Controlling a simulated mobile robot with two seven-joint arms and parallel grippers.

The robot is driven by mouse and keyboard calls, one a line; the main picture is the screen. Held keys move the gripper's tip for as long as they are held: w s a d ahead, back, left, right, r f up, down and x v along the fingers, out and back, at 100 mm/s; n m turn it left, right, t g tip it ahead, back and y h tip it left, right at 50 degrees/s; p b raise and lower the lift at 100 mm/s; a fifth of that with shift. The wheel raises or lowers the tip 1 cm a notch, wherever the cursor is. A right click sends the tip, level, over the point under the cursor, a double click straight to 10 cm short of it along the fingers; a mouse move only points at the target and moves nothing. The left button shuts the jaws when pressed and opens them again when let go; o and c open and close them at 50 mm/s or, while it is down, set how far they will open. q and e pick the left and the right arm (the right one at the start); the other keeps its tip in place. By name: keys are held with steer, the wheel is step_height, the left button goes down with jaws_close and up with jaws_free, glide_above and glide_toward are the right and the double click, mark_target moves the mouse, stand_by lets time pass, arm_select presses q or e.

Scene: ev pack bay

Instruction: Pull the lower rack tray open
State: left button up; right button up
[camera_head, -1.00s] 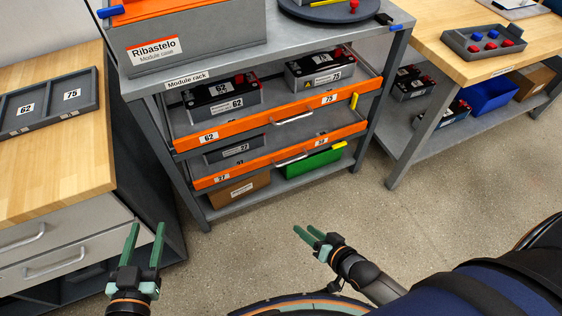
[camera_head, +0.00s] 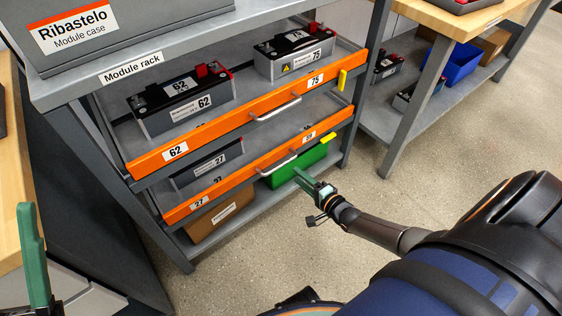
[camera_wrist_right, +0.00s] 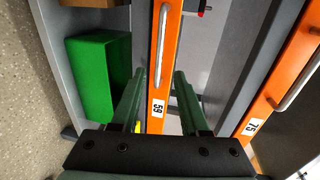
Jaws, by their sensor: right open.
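The lower rack tray has an orange front (camera_head: 236,180) labelled 27 and 59, with a silver bar handle (camera_head: 278,162) at its middle. It holds a grey module (camera_head: 208,165) marked 27. The tray looks pushed in. My right gripper (camera_head: 301,176) is open and empty, just in front of and below the right part of this front. In the right wrist view, the gripper's fingers (camera_wrist_right: 160,78) stand either side of the orange front (camera_wrist_right: 171,72), with the handle (camera_wrist_right: 160,45) beyond their tips. Of my left gripper only one green finger (camera_head: 33,255) shows at the lower left.
The upper tray (camera_head: 222,131) above holds modules 62 (camera_head: 180,100) and 75 (camera_head: 295,53). A green box (camera_head: 296,167) and a cardboard box (camera_head: 221,212) sit on the shelf below. A wooden bench (camera_head: 440,18) stands right. The floor before the rack is clear.

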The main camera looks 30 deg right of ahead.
mark_target(283, 163)
steer(key=b+x, duration=0.4)
steer(key=x, duration=0.5)
steer(key=shift+w+a+f, duration=0.1)
arm_select(q)
steer(key=shift+n, duration=0.6)
steer(key=f, duration=0.5)
steer(key=shift+w+d, duration=0.15)
steer(key=shift+w, duration=0.05)
arm_select(e)
steer(key=shift+c, duration=0.3)
jaws_close()
arm_select(q)
steer(key=shift+d, duration=0.1)
